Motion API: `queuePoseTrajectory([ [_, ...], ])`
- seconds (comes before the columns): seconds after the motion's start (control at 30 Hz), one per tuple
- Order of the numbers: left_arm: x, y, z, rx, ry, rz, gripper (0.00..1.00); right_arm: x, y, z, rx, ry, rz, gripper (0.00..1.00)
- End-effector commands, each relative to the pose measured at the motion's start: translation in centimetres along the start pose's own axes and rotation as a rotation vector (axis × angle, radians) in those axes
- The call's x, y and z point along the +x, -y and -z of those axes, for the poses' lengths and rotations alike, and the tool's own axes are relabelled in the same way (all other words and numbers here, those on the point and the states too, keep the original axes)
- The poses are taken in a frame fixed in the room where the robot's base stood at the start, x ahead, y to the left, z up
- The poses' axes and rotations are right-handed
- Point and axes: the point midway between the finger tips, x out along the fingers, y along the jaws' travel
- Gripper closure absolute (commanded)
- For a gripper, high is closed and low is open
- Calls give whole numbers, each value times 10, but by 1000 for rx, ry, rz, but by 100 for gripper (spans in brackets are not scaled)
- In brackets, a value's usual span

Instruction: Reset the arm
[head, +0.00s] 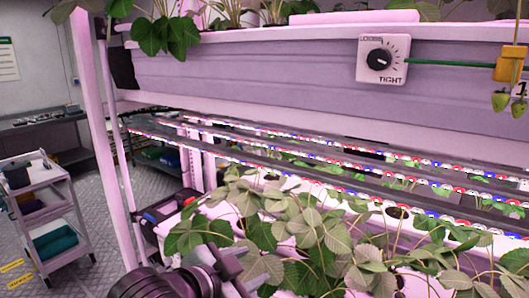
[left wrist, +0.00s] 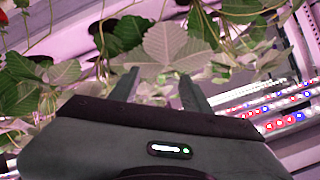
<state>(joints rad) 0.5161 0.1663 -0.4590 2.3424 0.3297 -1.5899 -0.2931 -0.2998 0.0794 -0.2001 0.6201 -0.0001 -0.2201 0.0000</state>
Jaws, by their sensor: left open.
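My left gripper (head: 222,262) is at the bottom of the head view, in front of the strawberry leaves of the lower rack. In the left wrist view, my left gripper (left wrist: 158,88) has its two dark fingers apart, with leaves beyond and between them. I see nothing held between the fingers. Strawberry plants (head: 315,235) fill the area right of the gripper, close to it; I cannot tell whether leaves touch it. My right gripper is not in view.
The upper rack trough (head: 240,70) carries a dial marked TIGHT (head: 382,59) and a green line to a yellow clip (head: 511,63). LED strips (head: 330,160) run under it. A white cart (head: 48,215) stands left, with open floor (head: 105,255) beside it.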

Motion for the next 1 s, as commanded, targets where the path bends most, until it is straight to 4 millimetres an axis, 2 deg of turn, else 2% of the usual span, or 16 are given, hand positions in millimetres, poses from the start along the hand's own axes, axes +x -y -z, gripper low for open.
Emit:
queuePoseTrajectory([
  [0.03,4,-13,-33,-81,53,-16,53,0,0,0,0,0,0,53],
  [0.17,4,-42,-111,-271,193,-27,53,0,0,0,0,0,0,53],
  [0.3,-12,-81,-193,-455,364,-23,53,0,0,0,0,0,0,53],
  [0.4,-31,-107,-243,-556,479,-10,53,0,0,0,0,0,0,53],
  [0.6,-70,-147,-307,-678,655,17,53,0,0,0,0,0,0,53],
  [0.87,-122,-187,-363,-773,839,53,53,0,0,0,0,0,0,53],
  [0.9,-126,-192,-371,-782,859,57,53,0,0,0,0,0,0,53],
  [1.0,-102,-200,-390,-779,862,49,53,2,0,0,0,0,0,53],
])
